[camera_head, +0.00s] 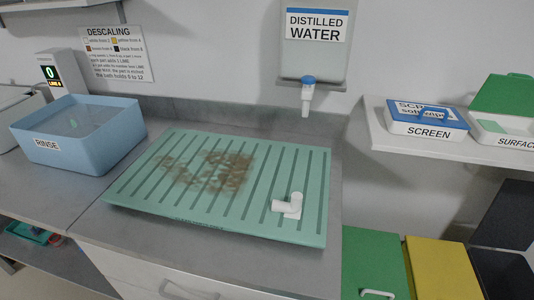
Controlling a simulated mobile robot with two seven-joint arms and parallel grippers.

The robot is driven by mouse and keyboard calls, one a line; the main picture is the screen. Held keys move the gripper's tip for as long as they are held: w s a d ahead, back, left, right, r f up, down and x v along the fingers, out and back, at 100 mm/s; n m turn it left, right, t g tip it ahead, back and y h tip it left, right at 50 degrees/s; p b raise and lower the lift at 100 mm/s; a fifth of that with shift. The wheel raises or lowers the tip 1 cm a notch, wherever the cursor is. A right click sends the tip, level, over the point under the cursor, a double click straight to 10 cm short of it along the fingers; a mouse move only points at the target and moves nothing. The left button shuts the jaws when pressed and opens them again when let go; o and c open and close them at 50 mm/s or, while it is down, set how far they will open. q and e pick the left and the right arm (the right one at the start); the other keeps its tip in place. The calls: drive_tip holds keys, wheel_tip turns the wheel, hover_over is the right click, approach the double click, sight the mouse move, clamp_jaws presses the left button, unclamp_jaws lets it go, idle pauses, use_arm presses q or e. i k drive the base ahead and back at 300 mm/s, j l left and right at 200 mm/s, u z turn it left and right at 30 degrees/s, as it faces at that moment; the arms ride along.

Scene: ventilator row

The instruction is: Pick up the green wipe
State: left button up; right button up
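A pale green patch (492,126), which looks like a green wipe, shows in the opening of a white box labelled SURFACE (510,140). The box stands on the shelf at the right, its green lid (503,95) raised, and is cut off by the picture's right edge. Neither of my grippers is in view.
A closed blue-lidded SCREEN box (427,116) stands left of it on the shelf (385,140). A ribbed green drainboard (150,185) with a brown stain and a white elbow fitting (290,206) lies on the counter. A blue RINSE tub (90,150) stands left; green and yellow bins (440,270) are below the shelf.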

sight(492, 126)
drive_tip(key=z, duration=1.3)
